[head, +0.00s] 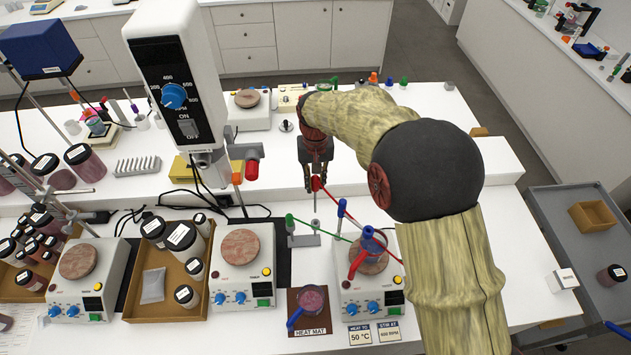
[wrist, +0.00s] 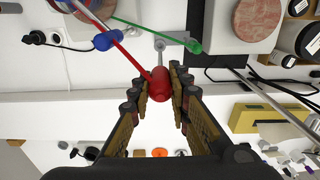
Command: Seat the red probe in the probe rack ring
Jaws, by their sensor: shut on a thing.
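My gripper (head: 316,176) is shut on the red handle of the red probe (head: 316,185); the handle also shows between the fingers in the wrist view (wrist: 159,86). The probe is roughly upright, its thin metal shaft pointing down and its red cable trailing right. The small grey probe rack (head: 303,240) stands below, and in the wrist view (wrist: 178,39) it lies beyond the shaft. I cannot tell whether the shaft tip is over or inside a ring. A green probe (head: 290,222) stands at the rack's left end. A blue probe (head: 341,207) stands to the right.
A hotplate with a red-and-blue clamp (head: 366,245) stands front right of the rack. Another hotplate (head: 240,245) is to the left. A heat mat (head: 307,325) with a beaker lies in front. Green and red cables cross the space right of the rack.

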